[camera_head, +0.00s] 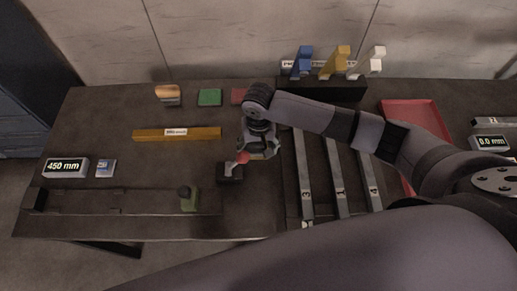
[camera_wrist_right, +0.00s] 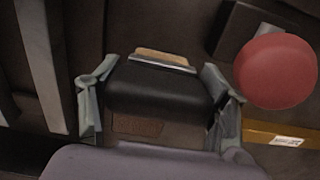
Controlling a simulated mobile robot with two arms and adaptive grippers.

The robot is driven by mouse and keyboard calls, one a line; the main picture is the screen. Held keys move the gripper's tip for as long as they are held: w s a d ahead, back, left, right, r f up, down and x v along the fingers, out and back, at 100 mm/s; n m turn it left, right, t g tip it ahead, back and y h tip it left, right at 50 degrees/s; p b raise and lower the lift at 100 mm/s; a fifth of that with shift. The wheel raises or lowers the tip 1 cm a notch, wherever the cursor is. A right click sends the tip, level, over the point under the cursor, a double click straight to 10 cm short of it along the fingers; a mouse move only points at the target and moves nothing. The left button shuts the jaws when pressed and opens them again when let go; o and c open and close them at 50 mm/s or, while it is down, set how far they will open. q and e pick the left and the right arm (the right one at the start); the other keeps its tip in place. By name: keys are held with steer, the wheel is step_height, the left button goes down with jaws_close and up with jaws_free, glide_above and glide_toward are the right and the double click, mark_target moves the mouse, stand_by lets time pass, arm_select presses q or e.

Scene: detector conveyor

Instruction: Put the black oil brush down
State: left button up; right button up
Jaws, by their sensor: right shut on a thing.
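The black oil brush (camera_wrist_right: 158,88) is a black block with a tan strip along its far edge. In the right wrist view it sits between the two fingers of my right gripper (camera_wrist_right: 158,98), which is shut on it. In the head view my right gripper (camera_head: 258,152) points down over the middle of the dark table (camera_head: 150,115), and the brush is mostly hidden by it. A small brown rectangular patch (camera_wrist_right: 137,125) shows beside the brush in the wrist view. I cannot tell whether the brush touches the table. My left gripper is not in view.
A red knob (camera_wrist_right: 276,71) on a black fixture (camera_head: 230,173) stands close left of the gripper. A yellow bar (camera_head: 178,134), green block (camera_head: 210,97) and tan-topped block (camera_head: 167,95) lie farther left. Several grey bars (camera_head: 303,175) and a red tray (camera_head: 415,115) are right.

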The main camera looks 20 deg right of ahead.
steer(key=shift+w+f, duration=0.1)
steer(key=shift+f, duration=0.7)
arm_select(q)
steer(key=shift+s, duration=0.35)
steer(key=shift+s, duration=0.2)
arm_select(e)
steer(key=shift+f, duration=0.15)
steer(key=o, duration=1)
steer(key=shift+o, duration=0.2)
step_height(320, 180, up, 12)
steer(key=shift+r+b, duration=0.15)
steer(key=shift+b, duration=0.45)
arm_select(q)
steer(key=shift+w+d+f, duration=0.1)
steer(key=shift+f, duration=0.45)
